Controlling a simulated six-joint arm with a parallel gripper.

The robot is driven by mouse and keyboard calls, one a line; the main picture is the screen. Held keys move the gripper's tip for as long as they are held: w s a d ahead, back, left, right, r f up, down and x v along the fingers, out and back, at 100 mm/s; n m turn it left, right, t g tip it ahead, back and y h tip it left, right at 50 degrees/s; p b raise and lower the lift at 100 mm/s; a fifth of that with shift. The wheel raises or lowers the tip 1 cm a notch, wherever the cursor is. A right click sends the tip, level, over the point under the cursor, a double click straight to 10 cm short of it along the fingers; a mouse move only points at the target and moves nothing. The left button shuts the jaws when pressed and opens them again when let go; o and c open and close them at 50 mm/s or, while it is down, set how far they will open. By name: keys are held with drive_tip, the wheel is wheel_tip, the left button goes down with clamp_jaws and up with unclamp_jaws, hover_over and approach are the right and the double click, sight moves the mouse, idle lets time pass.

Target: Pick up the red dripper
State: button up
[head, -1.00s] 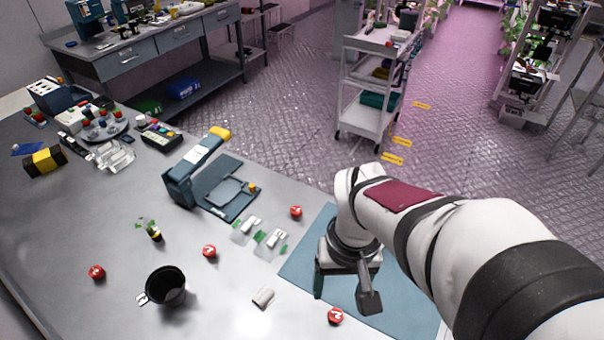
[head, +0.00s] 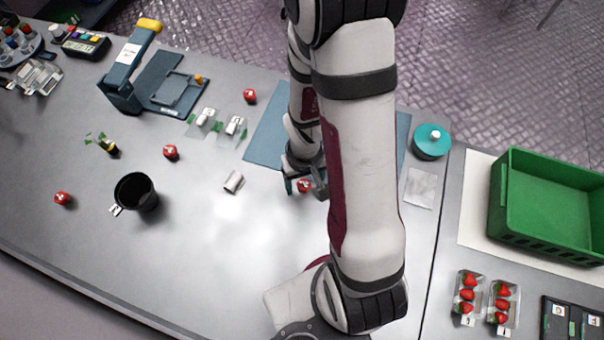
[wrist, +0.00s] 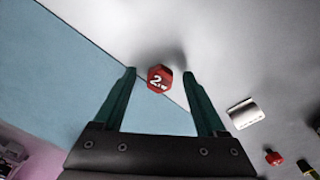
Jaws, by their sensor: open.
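Several small red, knob-like pieces with white marks lie on the grey table; I cannot tell from shape which is the red dripper. One red piece (head: 305,186) is at my gripper, by the blue mat's front edge. In the wrist view this red piece (wrist: 159,80) shows a white "2" and lies between and just beyond the fingertips. My gripper (wrist: 159,73) is open with green fingers, one each side of it, holding nothing. In the head view my gripper (head: 303,180) is partly hidden by my arm. Other red pieces lie at the back (head: 250,96), middle (head: 171,152) and left (head: 62,199).
A white cylinder (head: 233,182) lies left of my gripper. A teal-lidded round container (head: 431,141), green crate (head: 545,205) and strawberry packs (head: 484,298) are at right.

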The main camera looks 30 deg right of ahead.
clamp_jaws()
drive_tip(key=shift+r, duration=0.15)
